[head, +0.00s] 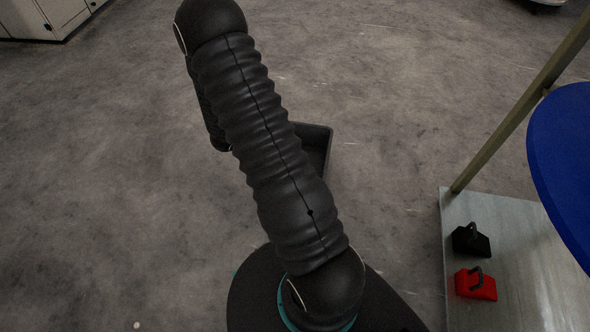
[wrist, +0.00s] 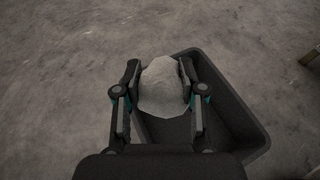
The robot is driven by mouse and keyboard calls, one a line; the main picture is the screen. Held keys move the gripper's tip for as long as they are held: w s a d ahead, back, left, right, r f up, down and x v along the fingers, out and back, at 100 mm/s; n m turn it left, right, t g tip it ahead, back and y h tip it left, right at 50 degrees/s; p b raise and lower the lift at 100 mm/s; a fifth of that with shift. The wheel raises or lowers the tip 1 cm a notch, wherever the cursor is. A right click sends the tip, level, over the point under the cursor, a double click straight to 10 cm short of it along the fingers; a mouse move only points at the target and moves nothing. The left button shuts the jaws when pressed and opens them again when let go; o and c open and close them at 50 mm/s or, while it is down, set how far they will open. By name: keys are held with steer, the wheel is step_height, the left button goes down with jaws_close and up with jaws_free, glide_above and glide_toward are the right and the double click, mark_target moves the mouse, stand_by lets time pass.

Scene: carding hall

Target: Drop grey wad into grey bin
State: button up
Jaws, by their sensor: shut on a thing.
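A pale grey wad (wrist: 161,88) sits between the two fingers of my gripper (wrist: 160,90) in the wrist view. My gripper is shut on it, with a finger on each side. The dark grey bin (wrist: 252,146) is beneath and to the right of the wad in that view, and the wad overlaps the bin's left part. The bin's inside is partly hidden by the wad and my gripper. In the head view, only a corner of the bin (head: 321,140) shows behind my arm. My gripper is out of sight there.
A pale metal platform (head: 520,262) with a post stands at the right, carrying a black block (head: 470,241) and a red block (head: 475,284) with handles. A blue round surface (head: 565,165) juts in above it. Grey floor is clear to the left; a white cabinet (head: 35,18) stands far left.

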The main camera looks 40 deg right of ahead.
steer(key=s+d+f+m+g+b, duration=0.2)
steer(key=d+f, duration=0.1)
steer(key=f, duration=0.2)
steer(key=s+d+f+m+g+b, duration=0.1)
steer(key=s+d+f+m+g, duration=0.1)
steer(key=f, duration=0.4)
steer(key=shift+s+d+f+g+b, duration=0.2)
steer(key=shift+s+d+g+b, duration=0.15)
steer(key=shift+s+d+g, duration=0.35)
steer(key=shift+a, duration=0.1)
steer(key=o, duration=0.9)
steer(key=v, duration=1.2)
steer(key=shift+s+a+f, duration=0.1)
steer(key=shift+f, duration=0.1)
